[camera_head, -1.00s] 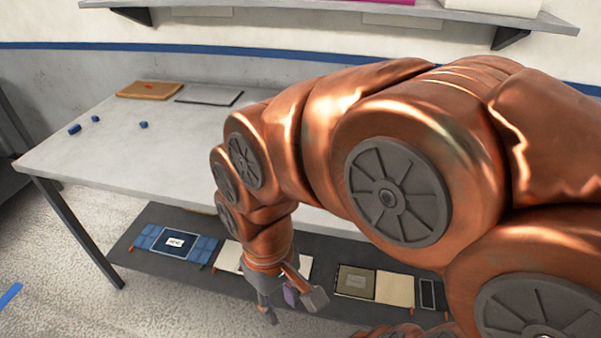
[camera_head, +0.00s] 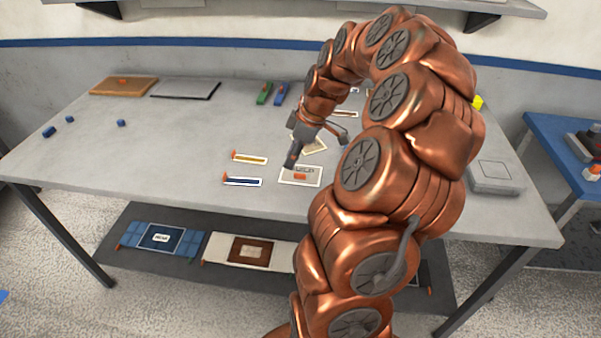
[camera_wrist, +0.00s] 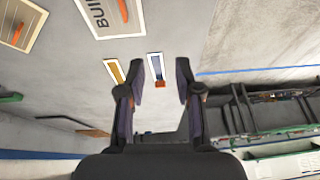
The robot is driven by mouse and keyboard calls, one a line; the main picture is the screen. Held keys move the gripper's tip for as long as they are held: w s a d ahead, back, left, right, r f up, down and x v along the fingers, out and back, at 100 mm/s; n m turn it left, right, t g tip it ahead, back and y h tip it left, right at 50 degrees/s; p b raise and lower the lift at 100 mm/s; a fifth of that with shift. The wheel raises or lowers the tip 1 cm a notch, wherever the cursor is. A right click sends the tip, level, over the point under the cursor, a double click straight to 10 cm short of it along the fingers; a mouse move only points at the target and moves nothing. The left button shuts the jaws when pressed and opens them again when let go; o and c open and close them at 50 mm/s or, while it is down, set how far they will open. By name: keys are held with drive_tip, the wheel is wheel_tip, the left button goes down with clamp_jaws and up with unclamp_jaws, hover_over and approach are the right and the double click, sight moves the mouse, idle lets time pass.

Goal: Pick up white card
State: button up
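A pale card with a light border, printed letters and an orange tab lies on the grey table (camera_head: 314,174); it also shows in the wrist view (camera_wrist: 98,14), its lettering partly cut off. Another pale-bordered card (camera_head: 316,146) lies just behind it, partly hidden by my arm. I cannot tell which one is the white card. My gripper (camera_head: 298,157) is above the table near these cards. In the wrist view my gripper (camera_wrist: 160,78) is open, with nothing between its fingers. A blue strip with a white border (camera_wrist: 155,66) shows beyond the fingers.
A yellow strip (camera_head: 250,158) lies left of the cards on the table (camera_head: 120,155). A wooden board (camera_head: 124,88) and grey panel (camera_head: 186,91) lie at the back left. Folded covers (camera_head: 133,237) lie on the shelf below. A pale box (camera_head: 495,173) is at right.

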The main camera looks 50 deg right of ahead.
approach(301, 174)
drive_tip(key=f, duration=0.1)
drive_tip(key=shift+w+d+f+t, duration=0.1)
drive_tip(key=shift+w+f+t, duration=0.2)
drive_tip(key=shift+f, duration=0.1)
drive_tip(key=shift+p+x, duration=0.6)
drive_tip(key=shift+x, duration=0.4)
drive_tip(key=shift+w+a+f+p, duration=0.15)
drive_tip(key=shift+a+f+p, duration=0.25)
drive_tip(key=shift+f+p, duration=0.2)
drive_tip(key=shift+p+x, duration=0.85)
drive_tip(key=shift+x, duration=1.2)
clamp_jaws()
